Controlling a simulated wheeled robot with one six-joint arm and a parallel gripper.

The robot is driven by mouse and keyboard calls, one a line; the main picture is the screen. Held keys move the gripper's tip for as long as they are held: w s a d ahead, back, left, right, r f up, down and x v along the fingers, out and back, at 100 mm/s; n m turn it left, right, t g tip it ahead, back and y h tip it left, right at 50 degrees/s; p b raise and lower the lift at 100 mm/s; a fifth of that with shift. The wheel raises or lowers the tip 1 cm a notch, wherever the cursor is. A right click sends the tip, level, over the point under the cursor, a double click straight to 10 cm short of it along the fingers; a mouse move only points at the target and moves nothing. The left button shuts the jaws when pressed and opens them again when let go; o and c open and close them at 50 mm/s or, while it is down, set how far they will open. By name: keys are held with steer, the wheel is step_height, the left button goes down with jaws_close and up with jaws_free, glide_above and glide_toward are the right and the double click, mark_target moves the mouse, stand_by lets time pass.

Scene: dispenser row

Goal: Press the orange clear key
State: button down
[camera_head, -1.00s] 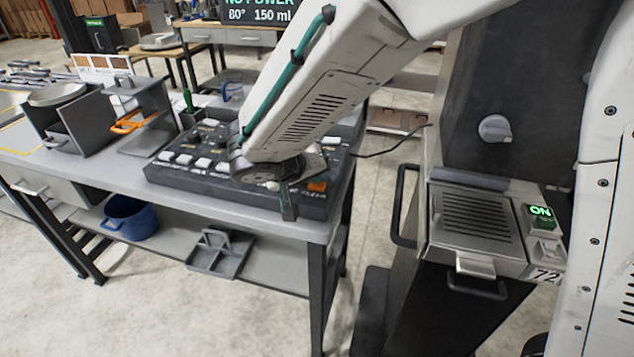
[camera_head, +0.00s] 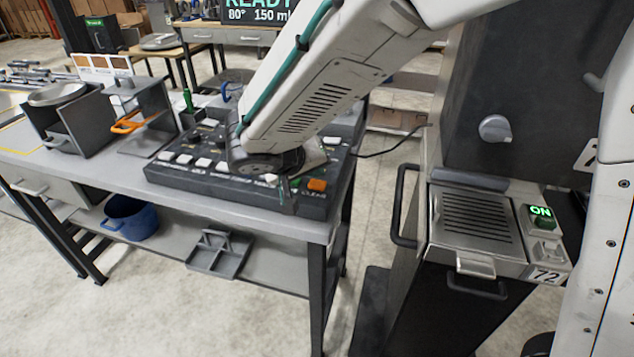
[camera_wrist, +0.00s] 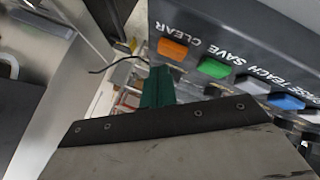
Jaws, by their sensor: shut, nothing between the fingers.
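The orange clear key (camera_head: 317,185) is at the right front corner of the dark key panel (camera_head: 240,188) on the bench. In the wrist view the orange key (camera_wrist: 172,48) lies beside the word CLEAR, with a green key (camera_wrist: 213,67) marked SAVE next to it. My gripper (camera_head: 284,190) is shut and empty, just left of the orange key in the head view. In the wrist view the green tip of my gripper (camera_wrist: 157,88) shows close below the orange key, apart from it in the picture. I cannot tell its height over the panel.
A screen (camera_head: 258,10) reads READY, 80° 150 ml. A dark machine (camera_head: 475,215) with a lit ON switch stands right of the bench. A grey stand with an orange handle (camera_head: 130,125) is left of the panel. A blue pot (camera_head: 132,217) sits on the lower shelf.

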mark_target(315, 186)
steer(key=shift+r, duration=2.5)
